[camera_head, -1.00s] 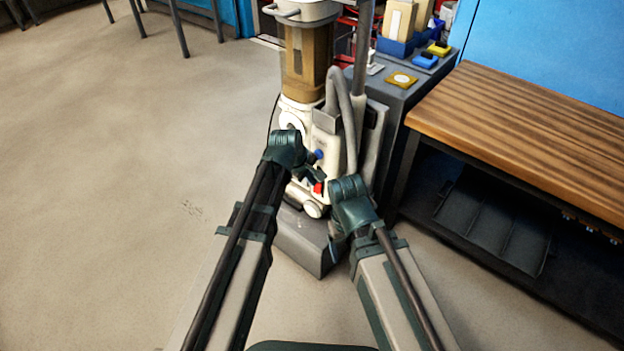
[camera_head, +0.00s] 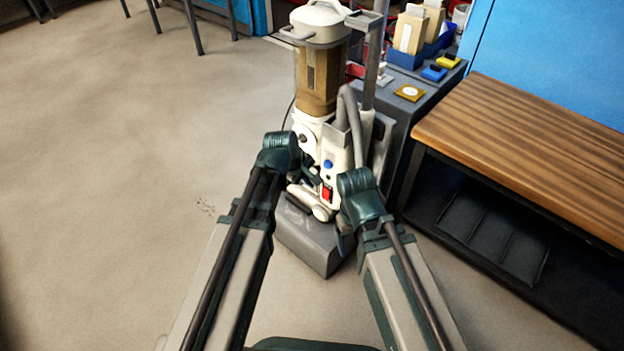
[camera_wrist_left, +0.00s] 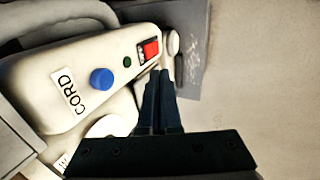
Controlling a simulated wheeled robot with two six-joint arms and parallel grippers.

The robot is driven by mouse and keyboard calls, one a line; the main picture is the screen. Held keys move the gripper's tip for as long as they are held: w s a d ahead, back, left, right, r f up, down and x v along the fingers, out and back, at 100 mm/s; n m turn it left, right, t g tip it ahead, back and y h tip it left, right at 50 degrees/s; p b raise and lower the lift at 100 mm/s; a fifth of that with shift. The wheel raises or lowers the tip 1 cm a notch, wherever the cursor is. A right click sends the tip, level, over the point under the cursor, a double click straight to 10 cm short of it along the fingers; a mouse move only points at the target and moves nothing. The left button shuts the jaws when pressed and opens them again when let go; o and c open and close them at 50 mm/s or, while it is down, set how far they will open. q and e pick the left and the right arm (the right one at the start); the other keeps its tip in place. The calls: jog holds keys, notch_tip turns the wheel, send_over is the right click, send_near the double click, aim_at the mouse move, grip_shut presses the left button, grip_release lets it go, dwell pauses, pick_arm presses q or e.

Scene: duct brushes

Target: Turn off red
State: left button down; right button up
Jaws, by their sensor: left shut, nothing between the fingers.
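The red rocker switch (camera_head: 326,193) sits on the front of a cream upright machine (camera_head: 338,158). In the left wrist view the red switch (camera_wrist_left: 151,49) is in a dark frame, near a green dot and a blue knob (camera_wrist_left: 102,79). My left gripper (camera_head: 313,181) is shut and empty, just left of the switch in the head view. In the left wrist view its fingertips (camera_wrist_left: 160,76) point at the switch area, just below it; I cannot tell contact. My right gripper (camera_head: 343,240) is right of the switch; its fingers are mostly hidden by its wrist.
The machine stands on a grey base (camera_head: 308,243) on the floor. A grey cabinet (camera_head: 405,120) with blue bins stands behind it at right. A wooden-topped bench (camera_head: 530,140) is at the right.

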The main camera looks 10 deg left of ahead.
pick_arm(q)
jog(key=v, duration=0.1)
jog(key=p+v, duration=0.2)
jog(key=shift+w+d+r, duration=0.2)
jog(key=shift+w, duration=0.05)
pick_arm(e)
notch_tip(320, 180, up, 3)
jog(key=shift+r, duration=0.1)
pick_arm(q)
jog(key=s+d+f+m+g+y, duration=0.2)
jog(key=s+m+g+y, duration=0.2)
jog(key=s+m, duration=1.25)
notch_tip(320, 180, up, 30)
jog(key=n+p, duration=0.2)
jog(key=p, duration=2.7)
jog(key=shift+s+f, duration=0.15)
jog(key=shift+s, duration=0.35)
pick_arm(e)
notch_tip(320, 180, up, 30)
jog(key=shift+f, duration=0.25)
pick_arm(q)
jog(key=shift+a, duration=0.1)
pick_arm(e)
jog(key=shift+a, duration=0.1)
